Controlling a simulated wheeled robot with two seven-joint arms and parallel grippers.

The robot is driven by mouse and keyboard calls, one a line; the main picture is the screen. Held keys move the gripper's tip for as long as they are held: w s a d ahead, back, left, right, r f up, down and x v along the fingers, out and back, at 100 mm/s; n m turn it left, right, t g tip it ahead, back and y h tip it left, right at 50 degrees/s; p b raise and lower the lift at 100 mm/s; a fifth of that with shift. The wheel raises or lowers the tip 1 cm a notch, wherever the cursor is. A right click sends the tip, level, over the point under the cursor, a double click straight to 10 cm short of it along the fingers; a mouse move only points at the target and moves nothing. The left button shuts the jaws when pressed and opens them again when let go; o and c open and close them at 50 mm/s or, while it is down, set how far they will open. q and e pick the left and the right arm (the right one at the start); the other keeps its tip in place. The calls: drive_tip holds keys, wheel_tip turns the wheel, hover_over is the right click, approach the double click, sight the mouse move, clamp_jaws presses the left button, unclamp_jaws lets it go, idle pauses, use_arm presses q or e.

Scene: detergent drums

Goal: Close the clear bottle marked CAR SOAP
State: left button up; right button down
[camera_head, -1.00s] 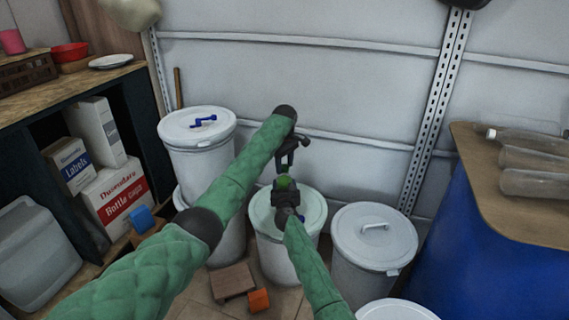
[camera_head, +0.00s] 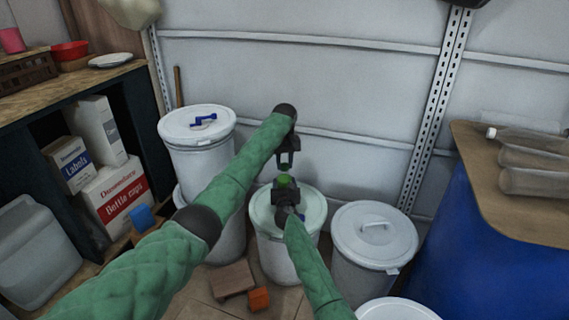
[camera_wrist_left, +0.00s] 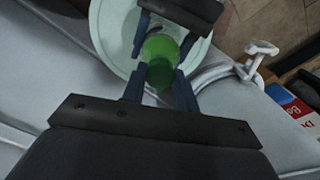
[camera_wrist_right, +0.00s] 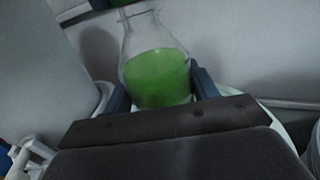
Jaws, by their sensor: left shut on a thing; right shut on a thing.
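The clear bottle with green liquid (camera_wrist_right: 156,72) stands upright in the right wrist view, its clear neck narrowing upward; no marking is readable. My right gripper (camera_head: 285,190) is shut on its body, one finger on each side. The green also shows in the head view (camera_head: 284,180). My left gripper (camera_head: 288,160) is directly above the bottle, pointing down. In the left wrist view its fingers close on a small dark green piece at the bottle's top, which looks like the cap (camera_wrist_left: 160,74). How far the cap sits on the neck is hidden.
A pale lidded drum (camera_head: 265,222) stands below the grippers. A white drum with a blue-handled lid (camera_head: 180,128) is left, a grey drum (camera_head: 350,240) right. Clear bottles (camera_head: 530,160) lie on a board over a blue drum (camera_head: 470,250). The wall is close behind.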

use_arm(q)
drive_tip(key=m, duration=1.4)
drive_tip(key=o, duration=1.1)
drive_tip(key=shift+r, duration=2.2)
drive_tip(key=shift+c, duration=0.3)
